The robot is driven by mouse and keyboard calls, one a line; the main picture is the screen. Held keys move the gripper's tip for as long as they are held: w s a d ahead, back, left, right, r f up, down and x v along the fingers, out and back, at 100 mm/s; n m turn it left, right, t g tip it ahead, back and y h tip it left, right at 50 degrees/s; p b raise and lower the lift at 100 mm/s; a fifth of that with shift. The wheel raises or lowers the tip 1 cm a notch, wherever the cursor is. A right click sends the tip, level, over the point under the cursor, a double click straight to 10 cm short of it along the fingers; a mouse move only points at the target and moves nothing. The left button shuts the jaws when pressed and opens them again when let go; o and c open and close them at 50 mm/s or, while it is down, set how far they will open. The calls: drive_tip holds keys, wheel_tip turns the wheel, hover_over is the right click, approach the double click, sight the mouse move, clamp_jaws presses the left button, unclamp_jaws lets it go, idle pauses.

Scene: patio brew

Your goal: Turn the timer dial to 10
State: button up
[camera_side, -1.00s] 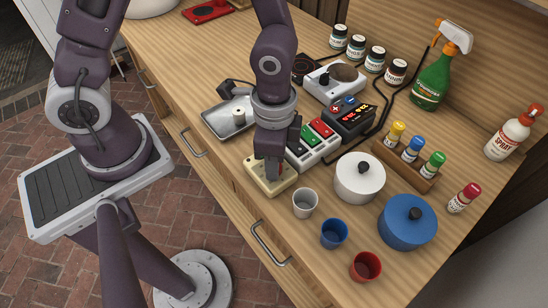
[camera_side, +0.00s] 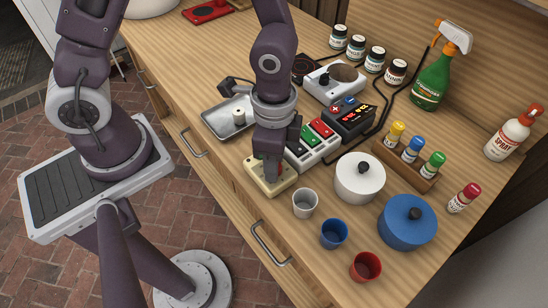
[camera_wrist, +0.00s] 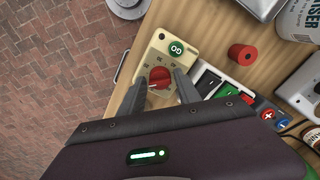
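The timer is a cream box (camera_side: 252,176) near the front edge of the table, and it also shows in the wrist view (camera_wrist: 184,29). Its red dial (camera_wrist: 160,78) has small dark numbers around it, too small to read surely. A green button marked GO (camera_wrist: 177,48) is beside the dial. My gripper (camera_wrist: 161,76) is over the box, with one finger on each side of the dial. The fingers look a little apart from it; contact is hard to tell. In the side view my gripper (camera_side: 272,170) points down and hides most of the dial.
A switch strip (camera_side: 313,146) with coloured switches lies close beside the timer. A metal tray (camera_side: 218,121) is to its left. A white cup (camera_side: 305,203), a white pot (camera_side: 360,178) and a blue pot (camera_side: 407,222) stand to its right.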

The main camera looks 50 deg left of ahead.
wheel_tip(320, 180, up, 7)
idle(0.3)
drive_tip(key=s+a+r+n+t, duration=0.2)
drive_tip(key=s+a+r+n, duration=0.2)
drive_tip(key=r, duration=0.3)
drive_tip(key=s+a+r+n+t, duration=0.3)
drive_tip(key=s+a+r+n, duration=0.1)
drive_tip(key=a+r, duration=0.3)
drive_tip(key=shift+s+r+n+t, duration=0.3)
drive_tip(key=shift+s+r+n, duration=0.05)
drive_tip(key=shift+r+n, duration=0.45)
drive_tip(key=shift+a, duration=0.1)
